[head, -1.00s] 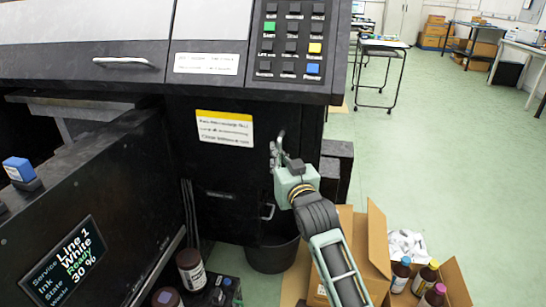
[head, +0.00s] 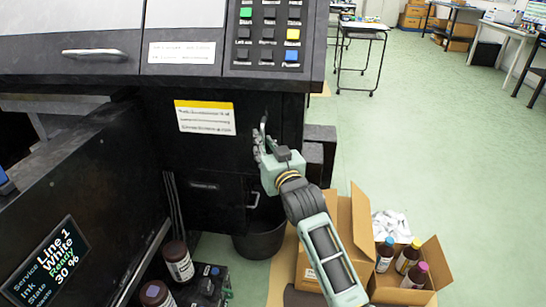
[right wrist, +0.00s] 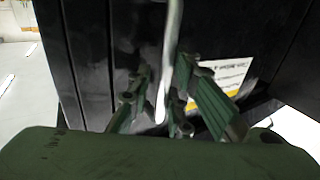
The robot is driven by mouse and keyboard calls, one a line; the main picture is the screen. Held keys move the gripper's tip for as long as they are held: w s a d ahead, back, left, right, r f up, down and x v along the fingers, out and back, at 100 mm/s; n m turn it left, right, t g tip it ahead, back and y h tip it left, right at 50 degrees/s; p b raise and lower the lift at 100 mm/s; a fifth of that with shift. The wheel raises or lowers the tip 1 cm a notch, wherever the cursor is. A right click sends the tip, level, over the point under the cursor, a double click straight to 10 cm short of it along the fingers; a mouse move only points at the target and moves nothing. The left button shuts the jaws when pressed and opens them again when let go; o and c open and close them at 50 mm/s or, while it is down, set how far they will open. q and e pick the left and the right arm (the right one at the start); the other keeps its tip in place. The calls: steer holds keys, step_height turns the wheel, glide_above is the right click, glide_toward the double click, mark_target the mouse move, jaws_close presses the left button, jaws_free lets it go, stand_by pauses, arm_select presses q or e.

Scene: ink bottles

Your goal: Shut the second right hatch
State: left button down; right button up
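The black machine has a front hatch with a white and yellow label (head: 205,118) and a thin metal handle (head: 263,130) near its right edge. It looks about flush with the front; I cannot tell if it is fully shut. My right gripper (head: 262,152) is at this handle. In the right wrist view, the pale handle bar (right wrist: 168,75) runs between the two green fingers of the right gripper (right wrist: 162,95), with gaps on both sides, so it is around the bar but not clamped. My left gripper is not in view.
A black panel with a "Line 1 White" display (head: 48,262) stands out at the left. Below are brown bottles (head: 178,262) and a dark bin (head: 260,232). A cardboard box with bottles (head: 405,285) stands at the right.

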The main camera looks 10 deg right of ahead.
steer(key=v, duration=1.1)
steer(key=shift+s+d, duration=0.1)
